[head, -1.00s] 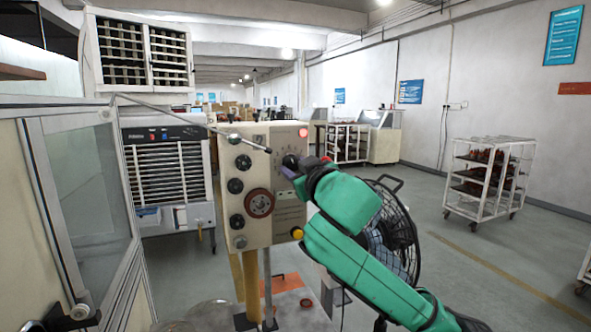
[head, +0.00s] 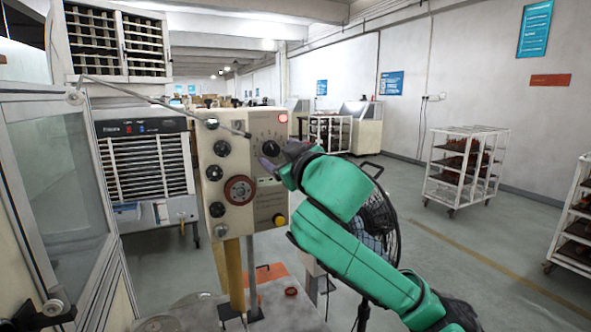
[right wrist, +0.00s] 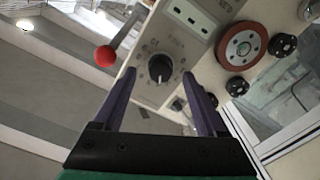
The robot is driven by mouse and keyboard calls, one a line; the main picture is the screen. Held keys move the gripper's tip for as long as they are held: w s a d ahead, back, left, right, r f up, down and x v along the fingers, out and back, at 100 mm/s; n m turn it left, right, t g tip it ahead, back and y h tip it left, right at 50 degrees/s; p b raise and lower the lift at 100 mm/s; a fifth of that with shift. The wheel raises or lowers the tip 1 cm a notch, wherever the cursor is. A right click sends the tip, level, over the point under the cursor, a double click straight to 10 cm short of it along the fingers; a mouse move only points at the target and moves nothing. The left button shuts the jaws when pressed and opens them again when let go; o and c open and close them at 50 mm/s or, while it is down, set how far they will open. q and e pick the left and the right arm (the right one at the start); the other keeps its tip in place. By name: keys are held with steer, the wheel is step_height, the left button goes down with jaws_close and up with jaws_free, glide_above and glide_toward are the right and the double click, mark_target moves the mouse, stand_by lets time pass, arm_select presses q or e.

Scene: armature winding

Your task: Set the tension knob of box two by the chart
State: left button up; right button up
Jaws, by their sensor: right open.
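A beige control box (head: 229,190) stands upright on posts in the middle of the head view. Its dial knob (head: 271,148), black with a printed scale, sits at the upper right of the face. In the right wrist view the dial knob (right wrist: 160,68) shows a light pointer mark and lies between the finger lines, beyond the tips. My right gripper (head: 268,164) is at the lower side of this knob. Its purple fingers (right wrist: 159,84) are spread and hold nothing; contact with the knob cannot be told. My left gripper is out of view. No box number is readable.
A red hand wheel (head: 239,190) and several black knobs share the box face. A thin rod (head: 160,101) crosses in front of its top. A red ball lever (right wrist: 105,56) is near the left finger. A black fan (head: 377,222) stands behind my arm. Blue wall charts (head: 535,28) are unreadable.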

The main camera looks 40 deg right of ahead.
steer(key=b+v, duration=0.8)
steer(key=v, duration=0.4)
steer(key=shift+a+f, duration=0.1)
